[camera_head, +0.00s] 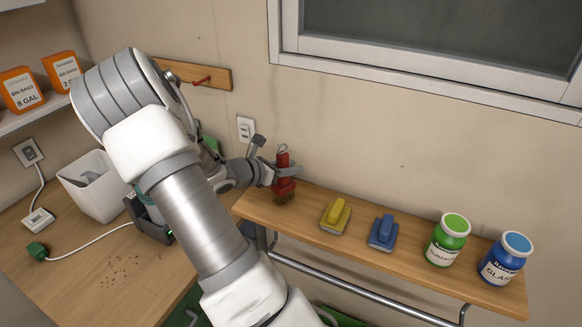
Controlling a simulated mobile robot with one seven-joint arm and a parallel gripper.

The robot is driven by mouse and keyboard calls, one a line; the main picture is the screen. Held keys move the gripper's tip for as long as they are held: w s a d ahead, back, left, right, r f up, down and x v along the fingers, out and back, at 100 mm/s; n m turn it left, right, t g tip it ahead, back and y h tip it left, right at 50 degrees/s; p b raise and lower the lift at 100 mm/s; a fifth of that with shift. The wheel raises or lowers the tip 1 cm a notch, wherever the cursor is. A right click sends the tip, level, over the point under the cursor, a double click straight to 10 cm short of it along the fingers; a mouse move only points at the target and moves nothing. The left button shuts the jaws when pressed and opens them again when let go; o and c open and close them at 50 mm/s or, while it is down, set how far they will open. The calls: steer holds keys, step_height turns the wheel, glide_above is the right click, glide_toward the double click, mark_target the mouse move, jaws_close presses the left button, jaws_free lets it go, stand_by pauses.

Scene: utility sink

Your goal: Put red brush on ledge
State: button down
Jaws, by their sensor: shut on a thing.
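The red brush (283,186) is held upright in my gripper (288,173), with its dark bristles pointing down. My gripper is shut on the brush's red handle. The brush is over the left end of the wooden ledge (390,262). Its bristles look close to the ledge top; I cannot tell whether they touch it. My arm covers part of the counter and the area left of the ledge.
A metal rail (370,295) runs below. A white bin (97,187) stands on the counter. A peg board (196,76) hangs behind.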

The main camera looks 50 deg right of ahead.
steer(key=c, duration=0.6)
jaws_free()
steer(key=shift+f, duration=0.1)
steer(key=shift+w+a+r, duration=0.1)
steer(key=shift+a+r, duration=0.15)
steer(key=shift+r, duration=0.05)
steer(key=v, duration=1.1)
steer(key=s+a+r+m+t+y, duration=0.2)
steer(key=s+a+r+m+y, duration=0.2)
steer(key=a, duration=0.5)
steer(key=s+a+r+m+t+y, duration=0.2)
steer(key=s+a+r+m+y, duration=0.3)
steer(key=s+a+m, duration=0.1)
steer(key=s+a+r+m+t+y, duration=0.3)
steer(key=s+a+r+m+y, duration=0.1)
steer(key=a, duration=0.7)
steer(key=s+m, duration=0.1)
steer(key=m, duration=0.1)
steer(key=shift+a+r+m, duration=0.2)
steer(key=shift+a+m, duration=0.1)
steer(key=shift+m, duration=0.1)
